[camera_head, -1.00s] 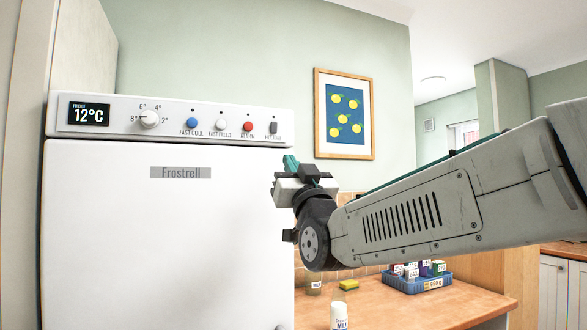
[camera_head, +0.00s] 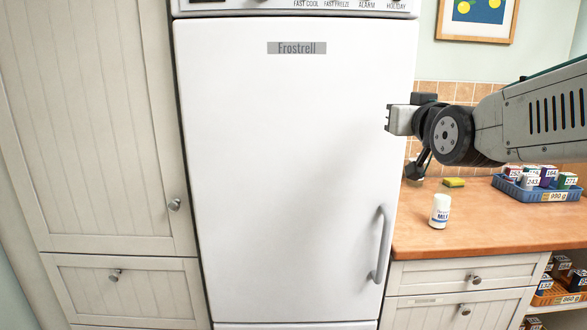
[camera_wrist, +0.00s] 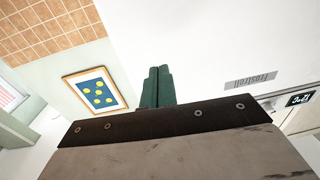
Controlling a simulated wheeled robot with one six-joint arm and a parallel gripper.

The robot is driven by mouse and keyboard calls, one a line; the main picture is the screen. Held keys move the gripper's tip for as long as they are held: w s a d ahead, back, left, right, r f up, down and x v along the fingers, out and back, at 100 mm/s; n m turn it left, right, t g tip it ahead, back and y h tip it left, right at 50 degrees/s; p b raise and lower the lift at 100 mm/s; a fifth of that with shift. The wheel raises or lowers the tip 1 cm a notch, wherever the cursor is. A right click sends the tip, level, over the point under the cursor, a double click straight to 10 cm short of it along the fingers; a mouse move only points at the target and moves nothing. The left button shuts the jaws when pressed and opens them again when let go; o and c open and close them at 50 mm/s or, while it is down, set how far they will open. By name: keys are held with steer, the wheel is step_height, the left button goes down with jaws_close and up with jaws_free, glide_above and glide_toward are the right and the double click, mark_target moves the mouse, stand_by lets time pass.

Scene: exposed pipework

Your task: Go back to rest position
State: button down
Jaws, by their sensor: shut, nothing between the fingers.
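My gripper (camera_head: 390,118) is at the right of the head view, in front of the right edge of the white Frostrell fridge door. In that view its fingers are hard to make out. In the wrist view the two green fingers of my gripper (camera_wrist: 157,87) lie side by side, closed together with nothing between them. The fridge (camera_head: 285,170) stands upright with its door closed, and its front also shows in the wrist view (camera_wrist: 200,50).
A tall cabinet (camera_head: 95,120) stands left of the fridge. A framed picture (camera_head: 478,20) hangs behind.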

steer(key=s+d+f+g, duration=0.2)
steer(key=s+f+g, duration=0.95)
steer(key=f, duration=0.55)
steer(key=s+d+f+g, duration=0.1)
steer(key=s+f+g, duration=0.1)
steer(key=s, duration=0.8)
steer(key=s+d+f+g+h, duration=0.1)
steer(key=s+f+g, duration=0.2)
steer(key=s, duration=0.8)
steer(key=shift+d+f+m, duration=0.2)
steer(key=shift+f+m, duration=0.1)
steer(key=shift+m, duration=0.1)
